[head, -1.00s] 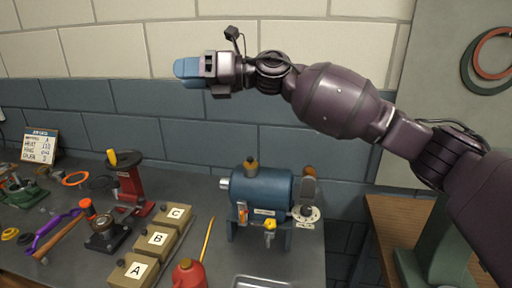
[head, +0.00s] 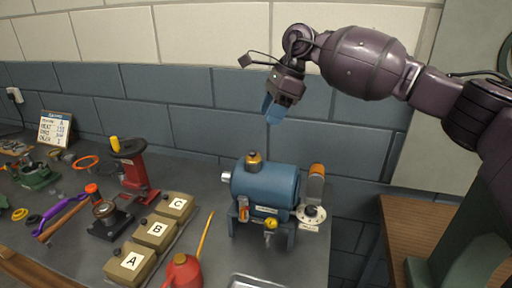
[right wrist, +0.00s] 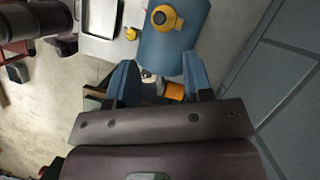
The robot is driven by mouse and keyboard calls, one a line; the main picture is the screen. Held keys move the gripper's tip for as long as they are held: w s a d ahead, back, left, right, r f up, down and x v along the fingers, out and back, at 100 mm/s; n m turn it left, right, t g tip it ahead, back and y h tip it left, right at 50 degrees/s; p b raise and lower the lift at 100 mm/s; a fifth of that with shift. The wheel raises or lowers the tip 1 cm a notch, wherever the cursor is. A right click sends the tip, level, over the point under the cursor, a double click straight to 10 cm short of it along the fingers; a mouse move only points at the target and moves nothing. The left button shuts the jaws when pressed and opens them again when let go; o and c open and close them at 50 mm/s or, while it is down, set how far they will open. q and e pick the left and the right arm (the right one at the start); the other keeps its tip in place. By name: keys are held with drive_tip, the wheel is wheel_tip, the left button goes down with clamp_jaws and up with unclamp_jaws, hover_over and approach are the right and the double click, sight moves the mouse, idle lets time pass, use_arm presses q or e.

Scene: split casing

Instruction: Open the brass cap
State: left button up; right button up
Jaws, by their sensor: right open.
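The brass cap (head: 253,160) is a round brass piece with a dark top, seated on top of the blue casing (head: 265,185). The cap also shows in the right wrist view (right wrist: 165,18), near the top edge. My right gripper (head: 272,114) points down in the air above the casing, apart from the cap. In the right wrist view its two blue fingers (right wrist: 158,72) are spread with nothing held between them. My left gripper is not in view.
An orange-topped cylinder (head: 316,182) and a round dial (head: 311,213) stand right of the casing. A yellow knob (head: 270,224) is on its front. Boxes A, B and C (head: 157,232), a red can (head: 183,272) and a red stand (head: 131,170) are to the left.

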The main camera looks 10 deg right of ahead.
sight(254, 154)
drive_tip(key=b+x, duration=0.3)
drive_tip(key=x, duration=0.7)
drive_tip(key=shift+a+b, duration=0.1)
drive_tip(key=shift+b, duration=0.25)
drive_tip(key=shift+c, duration=0.3)
clamp_jaws()
